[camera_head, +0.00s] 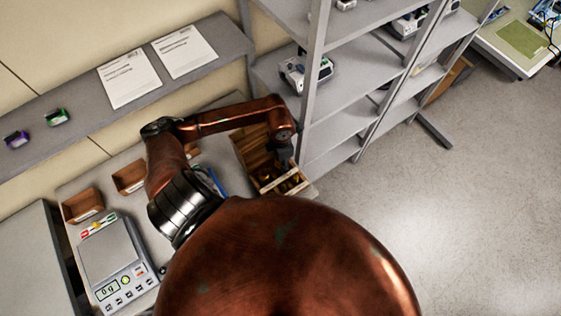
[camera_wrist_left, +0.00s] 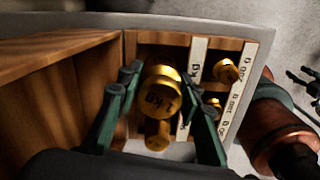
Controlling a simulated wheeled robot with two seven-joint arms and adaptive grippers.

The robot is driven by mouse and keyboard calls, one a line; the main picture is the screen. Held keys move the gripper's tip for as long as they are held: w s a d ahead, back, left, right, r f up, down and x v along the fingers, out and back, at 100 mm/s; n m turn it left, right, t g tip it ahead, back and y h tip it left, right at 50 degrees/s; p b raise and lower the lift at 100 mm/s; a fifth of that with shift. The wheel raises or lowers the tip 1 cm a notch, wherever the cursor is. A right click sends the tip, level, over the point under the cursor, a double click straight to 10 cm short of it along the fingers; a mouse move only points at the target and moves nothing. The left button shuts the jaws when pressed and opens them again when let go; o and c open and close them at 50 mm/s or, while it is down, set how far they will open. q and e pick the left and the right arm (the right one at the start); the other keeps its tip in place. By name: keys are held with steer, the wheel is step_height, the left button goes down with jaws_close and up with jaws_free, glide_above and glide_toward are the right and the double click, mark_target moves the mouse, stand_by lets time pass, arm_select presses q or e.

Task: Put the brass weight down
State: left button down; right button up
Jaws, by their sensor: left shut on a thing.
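The brass weight (camera_wrist_left: 161,88), marked 1 kg, is between the fingers of my left gripper (camera_wrist_left: 162,105) in the left wrist view. The gripper is shut on it, over a compartment of the open wooden box (camera_wrist_left: 117,65). Whether the weight touches the compartment floor is hidden. Another brass part (camera_wrist_left: 157,136) shows just below it; I cannot tell if it is a separate weight. In the head view the left gripper (camera_head: 284,164) points down into the wooden box (camera_head: 245,150), and the weight is hard to make out. Dark fingers, apparently my right gripper (camera_wrist_left: 304,82), show at the wrist view's right edge.
Smaller brass weights (camera_wrist_left: 228,71) sit in compartments beside white label strips (camera_wrist_left: 197,62). A scale (camera_head: 108,250) reading 0 g stands at the left of the bench. Small brown bins (camera_head: 83,205) line the bench back. A grey shelf rack (camera_head: 345,95) stands close right of the box.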

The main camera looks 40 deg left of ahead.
arm_select(q)
steer(key=shift+w, duration=0.1)
steer(key=shift+f, duration=0.2)
steer(key=c, duration=1.6)
jaws_free()
steer(key=shift+r, duration=0.15)
step_height(320, 180, up, 8)
steer(key=shift+f+b, duration=0.2)
steer(key=shift+b, duration=0.3)
